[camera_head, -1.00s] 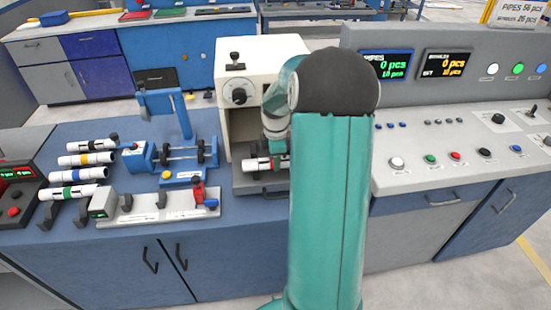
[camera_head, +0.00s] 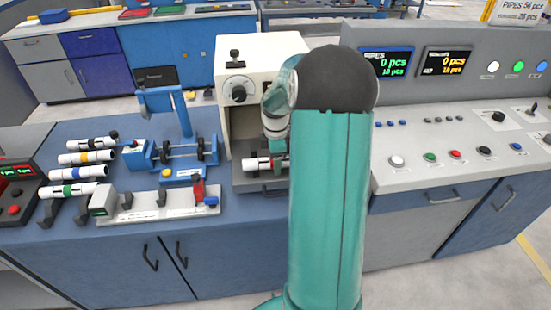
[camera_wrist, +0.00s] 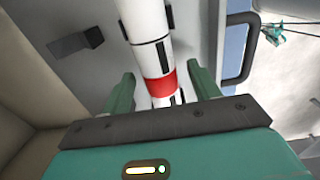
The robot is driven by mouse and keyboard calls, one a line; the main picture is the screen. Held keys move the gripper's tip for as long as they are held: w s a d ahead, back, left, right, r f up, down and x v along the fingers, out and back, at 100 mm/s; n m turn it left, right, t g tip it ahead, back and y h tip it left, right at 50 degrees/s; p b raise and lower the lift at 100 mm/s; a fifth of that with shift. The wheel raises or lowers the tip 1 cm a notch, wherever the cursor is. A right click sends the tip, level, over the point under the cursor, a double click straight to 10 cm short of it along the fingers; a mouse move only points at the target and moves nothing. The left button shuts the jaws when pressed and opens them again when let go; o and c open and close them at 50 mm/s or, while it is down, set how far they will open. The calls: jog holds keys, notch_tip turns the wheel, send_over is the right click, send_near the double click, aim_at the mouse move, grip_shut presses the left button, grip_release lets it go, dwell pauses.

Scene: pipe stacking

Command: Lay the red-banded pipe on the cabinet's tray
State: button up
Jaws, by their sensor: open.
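The red-banded pipe (camera_head: 256,164) lies on the tray (camera_head: 262,185) at the open front of the white cabinet (camera_head: 238,62) in the head view. Its white left end shows; my arm covers its right end. In the wrist view the white pipe (camera_wrist: 147,38) with its red band (camera_wrist: 160,87) runs between the two fingers of my gripper (camera_wrist: 162,92). The fingers stand apart with gaps on both sides of the pipe. In the head view my gripper is mostly hidden behind my arm.
Left of the cabinet, several other banded pipes (camera_head: 86,158) lie on a rack. A blue roller device (camera_head: 172,152) and a grey fixture (camera_head: 158,204) with a red clamp stand between. A control console (camera_head: 440,140) with buttons and displays stands right.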

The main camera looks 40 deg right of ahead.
notch_tip(320, 180, up, 14)
jog(key=shift+f, duration=0.15)
jog(key=shift+s, duration=0.1)
dwell(0.5)
jog(key=shift+a, duration=0.1)
jog(key=s+a+r+m+t+h, duration=0.1)
jog(key=s+a+r+m, duration=0.2)
jog(key=a, duration=0.6)
jog(key=s+a+r+m+t, duration=0.15)
jog(key=a+r, duration=0.25)
jog(key=a, duration=0.6)
jog(key=s+a+m+t+y, duration=0.1)
jog(key=s+a+m+t, duration=0.2)
jog(key=s+a+m, duration=0.4)
jog(key=s+a, duration=0.4)
jog(key=a, duration=0.1)
jog(key=shift+s+f, duration=0.3)
jog(key=shift+s, duration=0.1)
